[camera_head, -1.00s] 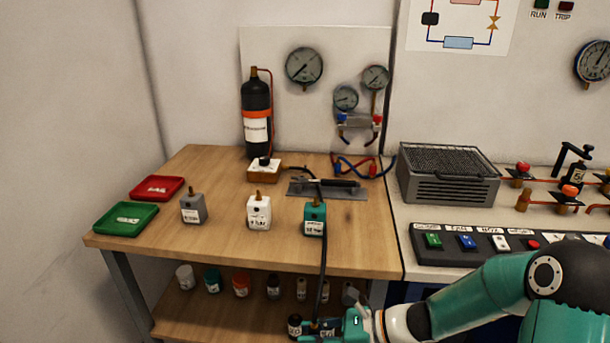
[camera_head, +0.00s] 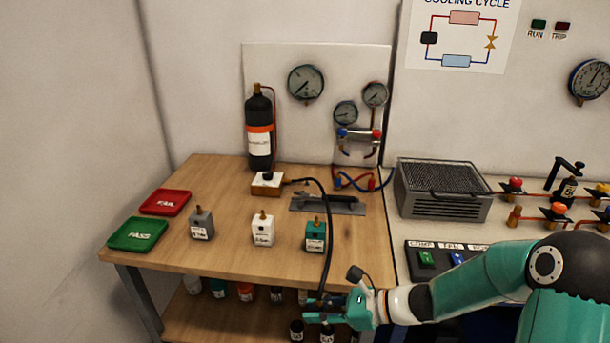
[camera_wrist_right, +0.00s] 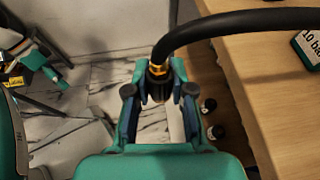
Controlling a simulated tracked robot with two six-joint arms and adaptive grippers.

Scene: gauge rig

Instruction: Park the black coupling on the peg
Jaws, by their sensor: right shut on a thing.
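My right gripper (camera_head: 322,309) is in front of the wooden table's front edge, low in the head view. It is shut on the black coupling at the end of a black hose. In the right wrist view the black coupling (camera_wrist_right: 157,74), with a brass-yellow band, sits between the two fingers. The hose (camera_head: 327,235) arches from a small wooden block with a brass fitting (camera_head: 267,184) over the table down to the gripper. I cannot make out the peg for certain. My left gripper is not seen in the head view.
On the table (camera_head: 235,258) stand a grey block (camera_head: 201,224), a white block (camera_head: 263,230) and a teal block (camera_head: 315,236), close to the hose. Behind them lies a grey plate (camera_head: 327,204). Green (camera_head: 137,234) and red (camera_head: 165,202) trays are at left. Small bottles stand on the shelf below.

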